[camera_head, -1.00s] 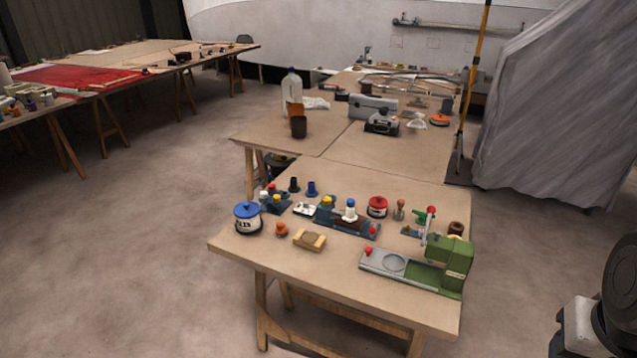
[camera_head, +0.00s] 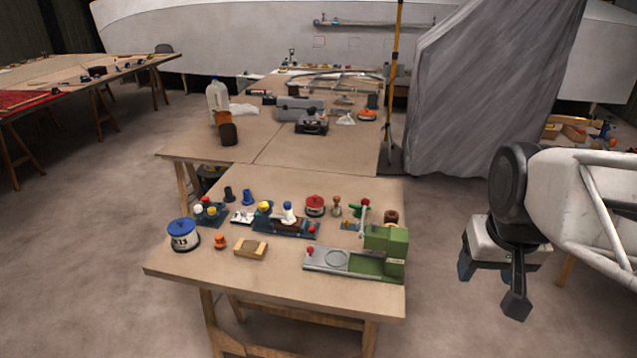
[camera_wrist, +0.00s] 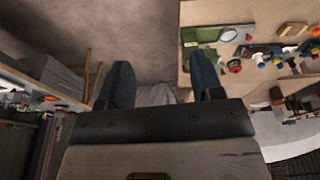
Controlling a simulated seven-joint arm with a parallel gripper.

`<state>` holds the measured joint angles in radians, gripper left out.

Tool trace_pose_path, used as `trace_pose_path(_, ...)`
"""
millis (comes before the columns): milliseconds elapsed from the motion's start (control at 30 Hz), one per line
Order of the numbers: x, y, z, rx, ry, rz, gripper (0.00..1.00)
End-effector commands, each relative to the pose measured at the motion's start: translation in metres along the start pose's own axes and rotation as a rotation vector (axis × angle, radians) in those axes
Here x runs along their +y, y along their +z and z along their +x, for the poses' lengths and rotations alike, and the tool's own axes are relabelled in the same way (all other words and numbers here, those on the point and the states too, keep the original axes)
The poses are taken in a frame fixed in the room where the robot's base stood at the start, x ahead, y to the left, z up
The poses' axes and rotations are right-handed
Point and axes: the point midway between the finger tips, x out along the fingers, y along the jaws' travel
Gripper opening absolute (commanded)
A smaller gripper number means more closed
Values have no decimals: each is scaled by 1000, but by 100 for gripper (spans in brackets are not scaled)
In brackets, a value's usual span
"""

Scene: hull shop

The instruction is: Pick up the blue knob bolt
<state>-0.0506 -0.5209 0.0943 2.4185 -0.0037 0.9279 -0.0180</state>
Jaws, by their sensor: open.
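The blue knob bolt (camera_head: 248,197) stands upright on the near table, behind a group of small parts. A similar dark knob piece (camera_head: 228,194) stands just left of it. My gripper (camera_head: 491,285) is at the right, off the table's right edge, well apart from the bolt. In the wrist view its two fingers (camera_wrist: 163,82) are spread with nothing between them. There the table's parts lie at the upper right, and I cannot pick out the bolt surely among them.
The near table (camera_head: 190,272) also bears a blue-lidded can (camera_head: 184,236), a wooden block (camera_head: 250,248), a red-topped tin (camera_head: 315,205) and a green machine (camera_head: 386,252). A yellow pole (camera_head: 394,90) and grey draped sheet (camera_head: 470,90) stand behind. Floor is clear between table and gripper.

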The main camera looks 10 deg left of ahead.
Motion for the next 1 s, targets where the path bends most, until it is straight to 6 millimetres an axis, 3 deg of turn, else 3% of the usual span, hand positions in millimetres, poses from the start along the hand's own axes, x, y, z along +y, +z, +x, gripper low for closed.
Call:
trace_pose_path(467,-49,-126,13,-16,-32,-151,60)
trace_pose_path(1000,-134,-254,62,-33,-66,-319,60)
